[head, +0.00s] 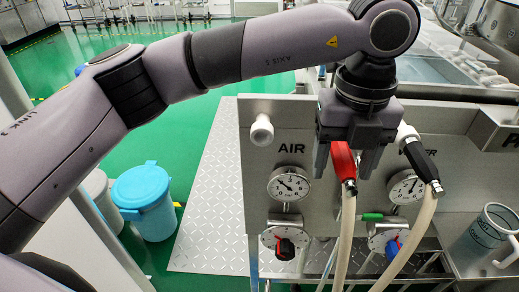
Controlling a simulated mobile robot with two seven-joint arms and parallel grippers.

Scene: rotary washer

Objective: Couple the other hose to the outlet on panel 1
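The grey panel (257,172) carries a white AIR outlet (261,130) at its upper left, with nothing coupled to it. A white outlet on the WATER side (406,132) meets the black coupling (422,163) of a pale hose (412,240). My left gripper (346,165) points down in front of the panel, right of the AIR outlet and apart from it. Its fingers stand on both sides of the red coupling (343,162) of another pale hose (346,235) and appear shut on it. The coupling's top is hidden by the gripper. My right gripper is not in view.
A metal jug (485,235) stands at the right. A blue-lidded bin (147,200) stands on the green floor at left.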

